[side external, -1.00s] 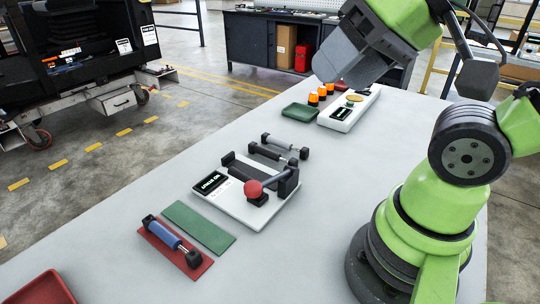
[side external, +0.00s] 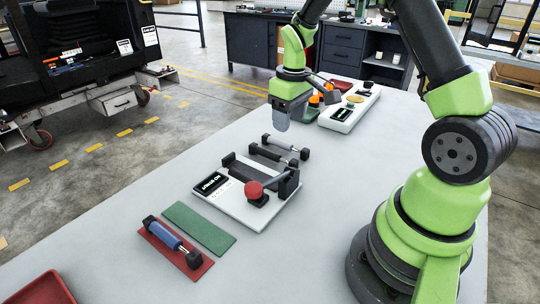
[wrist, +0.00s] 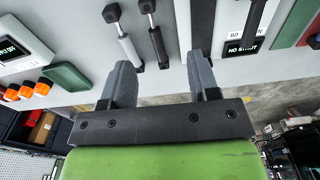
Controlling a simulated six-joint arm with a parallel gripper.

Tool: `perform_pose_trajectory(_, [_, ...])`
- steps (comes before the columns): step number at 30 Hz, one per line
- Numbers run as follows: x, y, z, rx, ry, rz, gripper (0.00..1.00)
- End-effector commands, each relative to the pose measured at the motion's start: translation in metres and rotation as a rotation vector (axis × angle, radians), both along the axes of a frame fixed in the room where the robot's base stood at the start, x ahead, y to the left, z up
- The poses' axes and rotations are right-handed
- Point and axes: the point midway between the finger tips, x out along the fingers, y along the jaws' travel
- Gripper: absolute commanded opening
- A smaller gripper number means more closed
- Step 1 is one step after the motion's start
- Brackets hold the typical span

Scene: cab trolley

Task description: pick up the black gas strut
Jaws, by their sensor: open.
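The black gas strut (side external: 265,153) lies on the table just behind the white test fixture (side external: 262,212), beside a silver-grey strut (side external: 281,142). In the wrist view the black strut (wrist: 157,38) runs up the picture, with the silver strut (wrist: 127,42) to its left. My gripper (side external: 282,128) points down above the table, just behind the two struts. In the wrist view my gripper (wrist: 162,75) is open and empty. The near end of the black strut shows between its two fingers, which look to be above it.
The fixture carries a red ball-topped lever (side external: 254,189) and a black cradle. A blue strut (side external: 165,236) lies on a red mat next to a green mat (side external: 199,226). Behind my gripper are a white unit (side external: 347,117) and orange lamps (wrist: 27,90). Bare table lies left of the struts.

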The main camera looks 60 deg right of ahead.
Motion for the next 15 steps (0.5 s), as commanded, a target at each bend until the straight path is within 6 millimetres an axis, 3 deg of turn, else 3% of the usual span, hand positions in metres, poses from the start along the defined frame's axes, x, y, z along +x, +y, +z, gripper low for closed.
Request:
perform_pose_trajectory(3, [-0.001,-0.011,-0.025,0.006,0.041,0.024,0.55])
perform_pose_trajectory(15, [-0.002,-0.015,-0.077,0.01,0.057,0.036,0.55])
